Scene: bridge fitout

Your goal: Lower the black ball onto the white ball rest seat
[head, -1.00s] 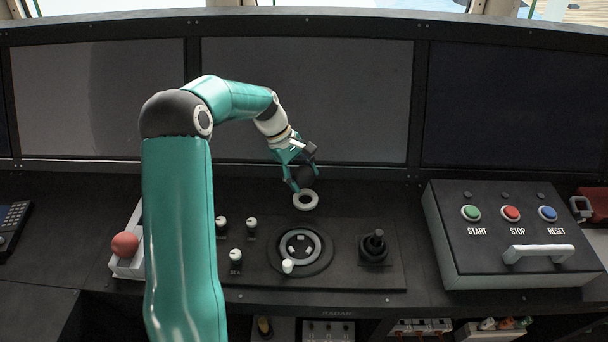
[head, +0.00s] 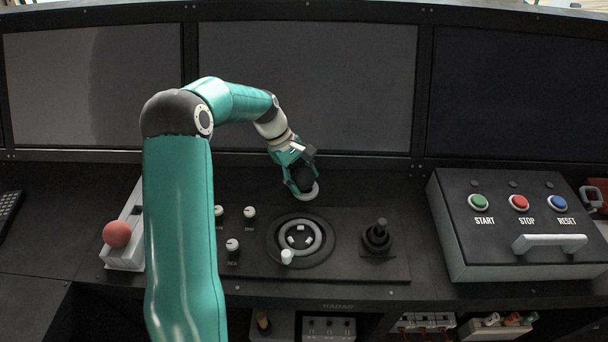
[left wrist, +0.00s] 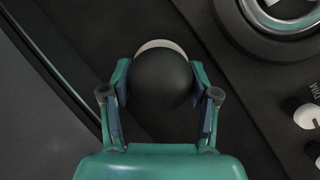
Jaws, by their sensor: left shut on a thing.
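My left gripper (head: 301,183) is shut on the black ball (head: 304,180), with a finger on either side of it. In the left wrist view the black ball (left wrist: 162,79) sits between the fingertips of the left gripper (left wrist: 161,82). The white ball rest seat (head: 312,193) is a ring on the console, right under the ball; its near right rim shows in the head view. In the left wrist view only a pale crescent of the seat (left wrist: 160,44) shows past the ball. Contact between ball and seat cannot be told. My right gripper is not in view.
A round dial (head: 301,240) with a white knob lies in front of the seat. A black joystick (head: 377,237) stands to the right, and several white knobs (head: 249,212) to the left. A button box (head: 515,225) is further right. Dark screens (head: 305,80) rise behind.

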